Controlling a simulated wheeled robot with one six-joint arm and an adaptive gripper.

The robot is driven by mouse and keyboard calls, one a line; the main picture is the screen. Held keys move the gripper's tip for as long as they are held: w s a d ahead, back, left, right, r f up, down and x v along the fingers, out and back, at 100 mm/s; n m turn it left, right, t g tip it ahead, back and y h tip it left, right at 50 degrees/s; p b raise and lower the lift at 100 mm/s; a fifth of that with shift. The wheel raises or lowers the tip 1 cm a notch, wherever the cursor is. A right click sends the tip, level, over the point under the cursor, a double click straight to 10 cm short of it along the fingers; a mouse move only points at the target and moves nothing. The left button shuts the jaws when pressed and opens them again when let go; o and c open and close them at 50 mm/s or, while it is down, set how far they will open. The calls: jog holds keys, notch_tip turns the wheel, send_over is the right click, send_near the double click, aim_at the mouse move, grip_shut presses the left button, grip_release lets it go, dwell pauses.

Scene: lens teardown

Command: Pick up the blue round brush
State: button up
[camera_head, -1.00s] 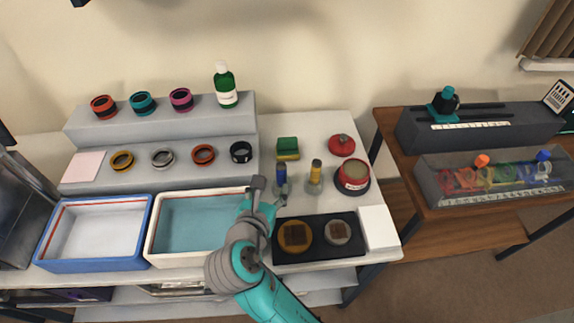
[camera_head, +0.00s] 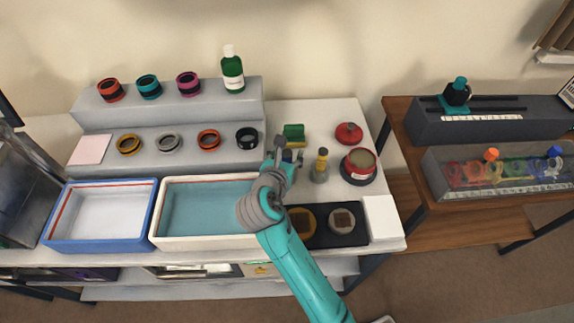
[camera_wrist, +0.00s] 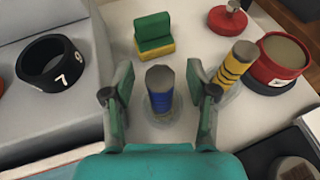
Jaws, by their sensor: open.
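The blue round brush (camera_wrist: 160,91) stands upright on the white table, a short blue cylinder with a grey top and a clear base. In the wrist view it lies between the two fingers of my gripper (camera_wrist: 160,98), which are open and apart from it on both sides. In the head view my gripper (camera_head: 288,158) is over the brush's place and hides most of it. A yellow round brush with dark bands (camera_wrist: 235,65) stands just to the right of the right finger. It also shows in the head view (camera_head: 321,162).
A green and yellow block (camera_wrist: 154,35) is behind the brush. A red round tin (camera_wrist: 283,62) and a red knobbed piece (camera_wrist: 228,17) are on the right. A black numbered ring (camera_wrist: 49,65) sits on the grey step at left. A teal-lined tray (camera_head: 155,232) is left of my arm.

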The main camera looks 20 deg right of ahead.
jog(key=shift+w+d+f, duration=0.1)
jog(key=shift+w, duration=0.05)
grip_shut()
